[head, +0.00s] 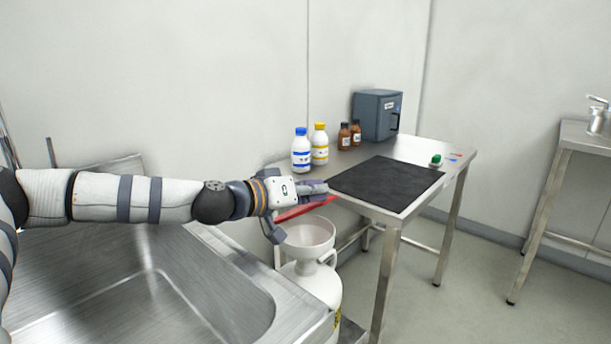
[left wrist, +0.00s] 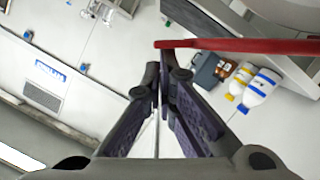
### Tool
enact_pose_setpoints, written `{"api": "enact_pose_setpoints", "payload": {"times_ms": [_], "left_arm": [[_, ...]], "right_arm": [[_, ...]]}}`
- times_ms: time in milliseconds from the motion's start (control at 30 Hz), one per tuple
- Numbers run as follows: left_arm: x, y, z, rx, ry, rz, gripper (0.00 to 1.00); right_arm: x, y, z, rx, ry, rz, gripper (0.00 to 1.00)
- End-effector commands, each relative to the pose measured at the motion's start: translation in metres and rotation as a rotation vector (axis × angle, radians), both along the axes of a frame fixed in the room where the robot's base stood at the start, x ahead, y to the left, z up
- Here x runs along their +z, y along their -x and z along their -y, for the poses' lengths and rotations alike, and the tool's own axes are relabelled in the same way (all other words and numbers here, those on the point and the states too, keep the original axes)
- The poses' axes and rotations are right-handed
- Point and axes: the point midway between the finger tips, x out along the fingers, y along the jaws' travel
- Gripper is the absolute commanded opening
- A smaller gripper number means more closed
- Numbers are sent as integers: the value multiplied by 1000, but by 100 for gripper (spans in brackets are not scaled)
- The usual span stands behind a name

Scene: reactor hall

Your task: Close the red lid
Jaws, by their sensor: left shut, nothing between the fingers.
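The red lid (head: 304,208) shows as a thin, slanted strip above the white funnel (head: 308,234), whose open mouth is visible. The funnel sits on a white container (head: 312,284) between the sink and the table. My left gripper (head: 318,190) is shut and empty, just above the lid in the head view and hiding part of it. In the left wrist view the red lid (left wrist: 240,45) runs edge-on from the right to near the shut fingertips (left wrist: 163,68). I cannot tell whether they touch. My right gripper is not in view.
A steel table (head: 413,208) with a black mat (head: 388,184) stands right of the funnel. It holds white bottles (head: 301,152), brown bottles (head: 344,137) and a grey-blue box (head: 377,115). A steel sink (head: 150,290) lies below my left arm.

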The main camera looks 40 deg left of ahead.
Motion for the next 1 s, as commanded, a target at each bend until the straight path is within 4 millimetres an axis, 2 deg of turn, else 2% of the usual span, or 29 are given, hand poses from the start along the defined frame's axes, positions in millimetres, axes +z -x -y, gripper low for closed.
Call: {"api": "enact_pose_setpoints", "payload": {"times_ms": [100, 400, 1000], "left_arm": [[-8, 1, 9, -2, -64, 5, 0], [-22, 2, 18, -1, -158, 13, 0], [-23, 1, 19, 0, -177, 15, 0]], "right_arm": [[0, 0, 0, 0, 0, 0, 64], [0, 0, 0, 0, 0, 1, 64], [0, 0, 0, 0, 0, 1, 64]]}}
